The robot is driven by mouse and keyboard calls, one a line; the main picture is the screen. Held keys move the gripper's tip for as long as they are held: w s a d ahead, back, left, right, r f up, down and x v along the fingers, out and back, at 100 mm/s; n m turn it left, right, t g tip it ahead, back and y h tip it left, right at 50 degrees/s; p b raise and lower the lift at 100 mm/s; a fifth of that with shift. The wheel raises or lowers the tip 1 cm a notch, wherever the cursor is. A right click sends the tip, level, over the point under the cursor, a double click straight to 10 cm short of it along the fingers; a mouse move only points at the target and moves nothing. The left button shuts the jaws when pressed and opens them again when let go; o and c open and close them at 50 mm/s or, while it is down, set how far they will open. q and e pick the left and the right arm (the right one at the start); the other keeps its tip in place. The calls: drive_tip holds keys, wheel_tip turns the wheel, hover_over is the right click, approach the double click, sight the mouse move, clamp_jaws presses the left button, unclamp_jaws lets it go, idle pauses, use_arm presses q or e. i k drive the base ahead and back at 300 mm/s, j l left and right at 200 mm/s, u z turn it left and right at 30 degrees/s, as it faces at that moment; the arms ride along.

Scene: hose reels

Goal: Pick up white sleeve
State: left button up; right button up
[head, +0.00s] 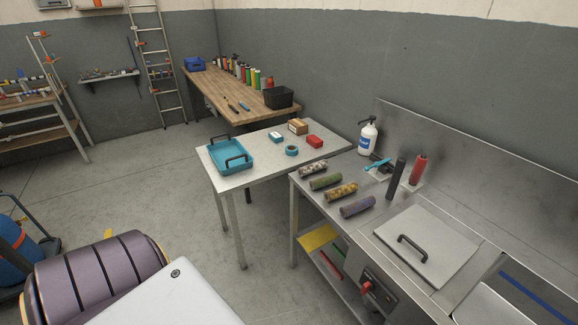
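A short whitish cylinder with dark mottling, which looks like the white sleeve (313,169), lies on its side near the left end of the metal bench (375,220). It is the farthest of a row of similar cylinders. A green one (326,182) lies just in front of it, then a yellow mottled one (341,191) and a purple one (357,206). Nothing covers the white sleeve. Neither of my grippers is in view.
A white pump bottle (368,136), a dark upright cylinder (396,179) and a red bottle (418,169) stand behind the row. A lid with a black handle (412,248) lies to the right. A side table holds a blue tray (232,155).

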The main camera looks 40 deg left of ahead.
sight(313, 167)
drive_tip(key=u, duration=1.1)
